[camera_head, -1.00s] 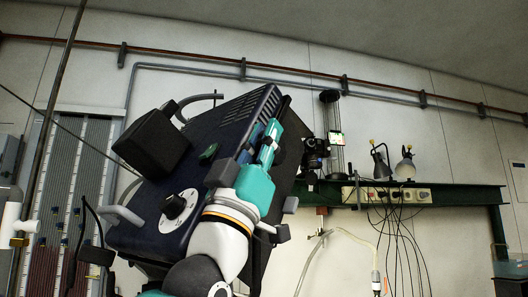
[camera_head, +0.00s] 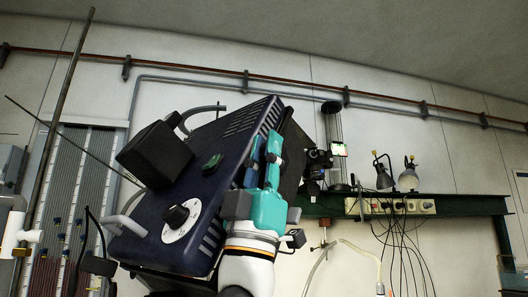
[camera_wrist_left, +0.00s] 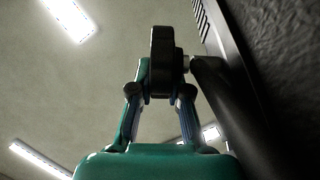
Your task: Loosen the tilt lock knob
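The tilt lock knob (camera_wrist_left: 162,45) is a dark, elongated grip in the left wrist view, with a short pale shaft on its right side. My left gripper (camera_wrist_left: 162,90) has one finger on each side of its lower part and looks closed on it. In the head view my teal left gripper (camera_head: 266,150) points up along the right side of a dark blue housing (camera_head: 215,185). There its fingers hide most of the knob. My right gripper is in neither view.
The housing carries a black dial (camera_head: 178,215) on a white scale, a green switch (camera_head: 212,163), a black box (camera_head: 154,155) and grey handles. A dark bar (camera_wrist_left: 235,115) runs close to the right of my left gripper. A green shelf with lamps (camera_head: 407,178) stands behind at right.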

